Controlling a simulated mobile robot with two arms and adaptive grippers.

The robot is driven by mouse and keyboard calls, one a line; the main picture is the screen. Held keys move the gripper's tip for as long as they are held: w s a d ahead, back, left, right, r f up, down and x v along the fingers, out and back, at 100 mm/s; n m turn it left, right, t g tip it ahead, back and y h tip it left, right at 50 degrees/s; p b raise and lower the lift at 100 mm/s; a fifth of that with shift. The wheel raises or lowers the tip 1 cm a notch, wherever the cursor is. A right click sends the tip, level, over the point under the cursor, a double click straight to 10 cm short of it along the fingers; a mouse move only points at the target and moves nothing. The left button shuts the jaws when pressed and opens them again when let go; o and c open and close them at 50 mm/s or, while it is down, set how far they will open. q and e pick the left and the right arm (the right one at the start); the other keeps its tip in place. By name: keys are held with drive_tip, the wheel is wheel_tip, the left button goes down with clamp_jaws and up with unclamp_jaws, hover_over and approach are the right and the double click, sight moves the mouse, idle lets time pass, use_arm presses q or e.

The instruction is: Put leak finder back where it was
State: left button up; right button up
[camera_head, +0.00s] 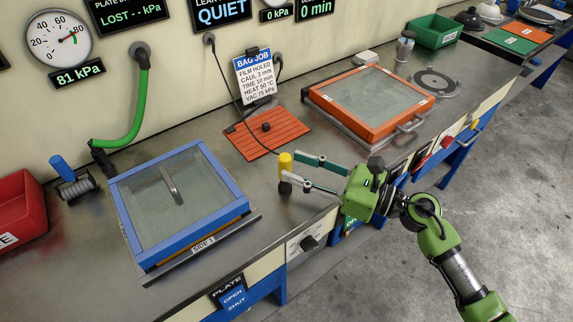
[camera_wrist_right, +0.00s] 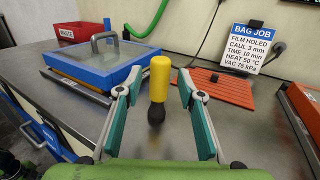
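The leak finder appears to be the yellow handle (camera_head: 285,162) with a dark rounded lower end, near the bench's front edge between the blue frame and the orange frame. A thin black cord runs from a wall socket down toward it. In the right wrist view the yellow handle (camera_wrist_right: 160,78) is upright between my right fingers, with a gap on both sides. My right gripper (camera_head: 293,171) is open around it, its teal fingers spread. Whether the dark end touches the bench is hard to tell. My left gripper is not in view.
A blue glazed frame (camera_head: 236,204) lies left, an orange glazed frame (camera_head: 316,95) right. A red slatted mat (camera_head: 280,138) with a black knob lies behind the handle, below the BAG JOB card (camera_head: 256,78). A red bin (camera_head: 20,205) stands far left. Bench between frames is mostly clear.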

drive_tip(key=b+v, duration=0.1)
drive_tip(key=v, duration=0.6)
drive_tip(key=shift+f+b, duration=0.2)
drive_tip(key=shift+b, duration=0.2)
drive_tip(key=shift+s+d+r, duration=0.2)
drive_tip(key=shift+s+d, duration=0.1)
drive_tip(key=shift+d, duration=0.3)
